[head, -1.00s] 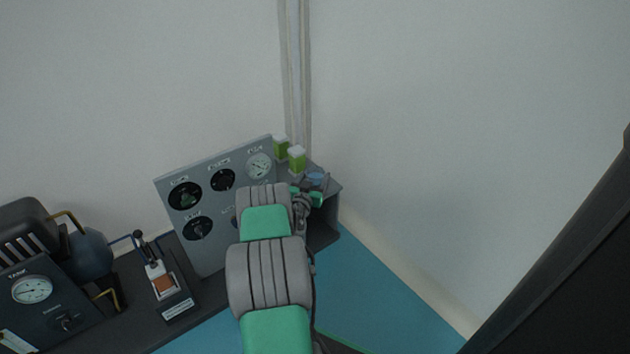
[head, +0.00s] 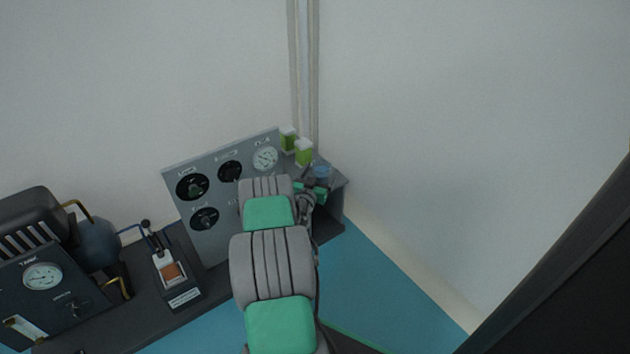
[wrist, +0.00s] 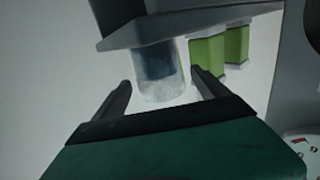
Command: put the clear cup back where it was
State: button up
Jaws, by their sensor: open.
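The clear cup (wrist: 161,72), with a blue tint inside, stands on the dark bench corner. It appears upside down in the wrist view, below the bench edge. In the head view the cup (head: 321,171) is small, beside the green-and-white containers. My gripper (wrist: 161,80) is open, with one finger to each side of the cup in the wrist view. I cannot tell how deep the cup sits between the fingers, and no contact shows. In the head view my gripper (head: 311,187) is just in front of the cup, partly hidden by my wrist.
Two green containers with white tops (head: 289,139) (head: 304,152) stand close behind the cup. A grey gauge panel (head: 232,163) is to the left. Vertical pipes (head: 304,70) run up the wall corner.

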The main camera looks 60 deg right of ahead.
jog(key=s+a+p, duration=0.1)
jog(key=a+p, duration=0.1)
jog(key=a, duration=0.8)
jog(key=w+a+r+y, duration=0.4)
jog(key=w+a+r, duration=0.2)
jog(key=w, duration=0.2)
jog(key=w+a+r+n+y, duration=0.2)
jog(key=a+y, duration=0.1)
jog(key=a, duration=0.6)
jog(key=w+a+r+n+y, duration=0.2)
jog(key=w+a+y, duration=0.1)
jog(key=a, duration=0.6)
jog(key=s+a+r+n+t+y, duration=0.1)
jog(key=a+r+n+y, duration=0.15)
jog(key=a, duration=0.65)
jog(key=s+a+r+n+y, duration=0.2)
jog(key=a+n, duration=0.2)
jog(key=a, duration=0.5)
jog(key=s+a+r+n+g+y, duration=0.1)
jog(key=s+a+r+n, duration=0.15)
jog(key=s+a, duration=0.3)
jog(key=s+a+r+n+y, duration=0.1)
jog(key=s+a+n+y, duration=0.2)
jog(key=a, duration=0.4)
notch_tip(320, 180, up, 43)
jog(key=h+p, duration=0.1)
jog(key=p, duration=3.9)
jog(key=shift+w+t, duration=0.4)
jog(key=shift+w, duration=0.05)
